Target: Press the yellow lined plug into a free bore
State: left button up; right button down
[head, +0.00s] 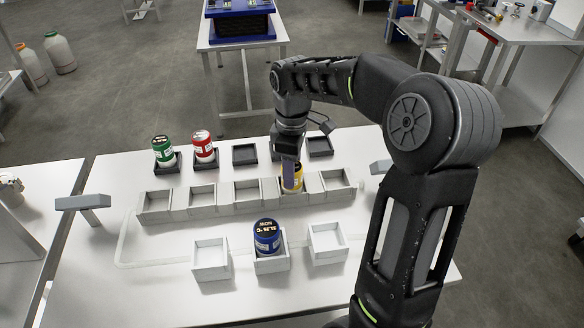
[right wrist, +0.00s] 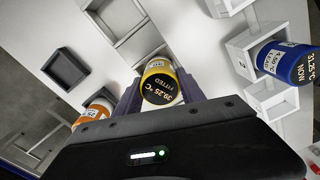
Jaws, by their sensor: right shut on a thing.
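The yellow plug (head: 291,178) is a can with a yellow band and dark top. It stands at the row of square white bores, at the fourth place from the left. My right gripper (head: 290,163) is shut on it from above. The right wrist view shows the yellow plug (right wrist: 160,82) between the fingers, with "FITTED" on its dark top. How deep it sits is hidden. Empty bores show at the left (head: 155,205), second (head: 203,196), third (head: 248,190) and far right (head: 333,183) of the row. My left gripper is out of view.
A blue can (head: 267,236) sits in the middle front box, between empty boxes at left (head: 210,262) and right (head: 328,242). Green (head: 163,150) and red (head: 203,145) cans stand in dark holders behind. An orange can (right wrist: 92,114) shows in the wrist view.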

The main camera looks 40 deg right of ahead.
jog(key=shift+f, duration=0.2)
jog(key=c, duration=0.7)
grip_release()
